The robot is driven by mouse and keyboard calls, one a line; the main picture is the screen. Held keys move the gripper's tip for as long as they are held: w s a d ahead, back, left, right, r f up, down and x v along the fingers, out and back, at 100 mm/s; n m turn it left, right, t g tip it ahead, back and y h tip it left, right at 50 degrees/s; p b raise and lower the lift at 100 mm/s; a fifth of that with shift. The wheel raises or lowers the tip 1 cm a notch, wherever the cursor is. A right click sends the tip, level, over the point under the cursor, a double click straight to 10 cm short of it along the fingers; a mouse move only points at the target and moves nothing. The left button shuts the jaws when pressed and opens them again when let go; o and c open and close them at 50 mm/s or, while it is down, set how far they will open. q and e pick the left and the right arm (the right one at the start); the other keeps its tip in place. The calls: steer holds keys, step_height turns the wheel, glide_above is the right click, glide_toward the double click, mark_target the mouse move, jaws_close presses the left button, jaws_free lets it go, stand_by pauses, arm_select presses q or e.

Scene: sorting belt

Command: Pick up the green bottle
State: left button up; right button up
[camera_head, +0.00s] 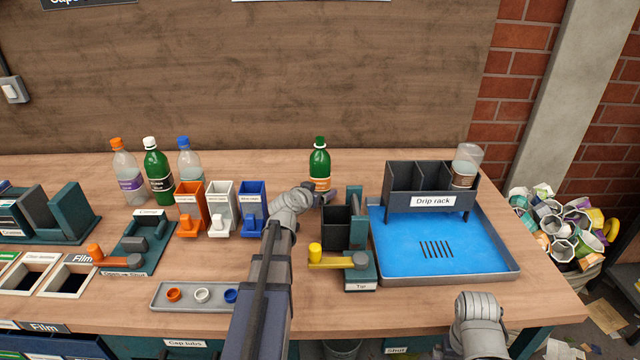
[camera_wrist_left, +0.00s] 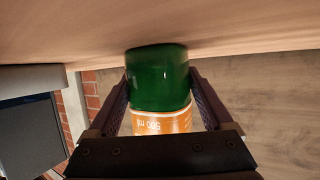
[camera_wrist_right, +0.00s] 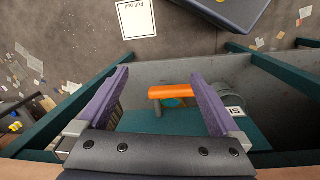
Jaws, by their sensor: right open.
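A green bottle (camera_head: 320,165) with a green cap and an orange label stands upright at the back middle of the bench. My left gripper (camera_head: 325,195) is at its lower part. In the left wrist view the bottle (camera_wrist_left: 158,80) lies between the two fingers, close to both; whether they press on it I cannot tell. A second green bottle (camera_head: 157,172), with a white cap and dark label, stands at the back left. My right gripper (camera_wrist_right: 160,72) is open and empty, away from both bottles.
The black bin and yellow lever of a station (camera_head: 345,235) stand just right of my left gripper. A drip rack (camera_head: 432,200) over a blue tray (camera_head: 400,262) is further right. Orange, white and blue holders (camera_head: 221,205) stand to the left. Clear bottles (camera_head: 125,180) flank the second green bottle.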

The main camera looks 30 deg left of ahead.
arm_select(q)
steer(key=c, duration=0.9)
steer(key=shift+o, duration=0.2)
